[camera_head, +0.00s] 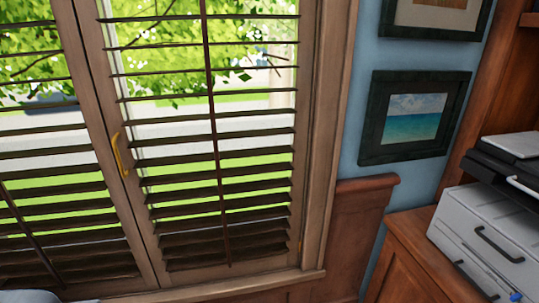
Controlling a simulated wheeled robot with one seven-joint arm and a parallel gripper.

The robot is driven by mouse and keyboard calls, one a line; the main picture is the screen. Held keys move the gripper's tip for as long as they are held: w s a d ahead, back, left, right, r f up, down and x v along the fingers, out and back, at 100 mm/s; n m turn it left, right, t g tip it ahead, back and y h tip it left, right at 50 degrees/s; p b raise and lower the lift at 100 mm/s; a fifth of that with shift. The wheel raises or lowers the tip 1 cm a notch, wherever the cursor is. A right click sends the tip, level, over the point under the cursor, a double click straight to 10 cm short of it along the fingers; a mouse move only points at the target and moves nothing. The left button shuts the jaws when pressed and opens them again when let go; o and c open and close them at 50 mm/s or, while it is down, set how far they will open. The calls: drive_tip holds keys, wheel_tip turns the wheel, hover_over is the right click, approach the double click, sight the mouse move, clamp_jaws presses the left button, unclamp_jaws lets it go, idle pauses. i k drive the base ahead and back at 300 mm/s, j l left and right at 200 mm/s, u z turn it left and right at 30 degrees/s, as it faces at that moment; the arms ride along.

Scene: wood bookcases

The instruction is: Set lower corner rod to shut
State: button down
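A brown wooden window shutter fills the left and middle of the head view. Its right panel has dark slats with a thin vertical rod (215,130) running down their middle, from the top edge of the picture to near the bottom of the panel. The slats (220,187) stand open, with grass and leaves showing through the gaps; the gaps look narrower toward the bottom. A second rod (30,235) slants down the lower part of the left panel, whose slats also show gaps. I cannot tell which rod is the lower corner one. My gripper is not in view.
A yellow handle (119,155) sits on the frame between the panels. Right of the window are a blue wall with framed pictures (416,117), brown wood panelling (350,230), and a wooden cabinet (410,262) with a grey printer (490,235) on it.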

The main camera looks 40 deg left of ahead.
sight(203, 10)
drive_tip(key=i+l+u, duration=0.1)
drive_tip(key=i, duration=0.25)
drive_tip(key=i+l+u, duration=0.1)
drive_tip(key=i, duration=0.3)
drive_tip(key=l+u, duration=0.15)
drive_tip(key=u, duration=1.25)
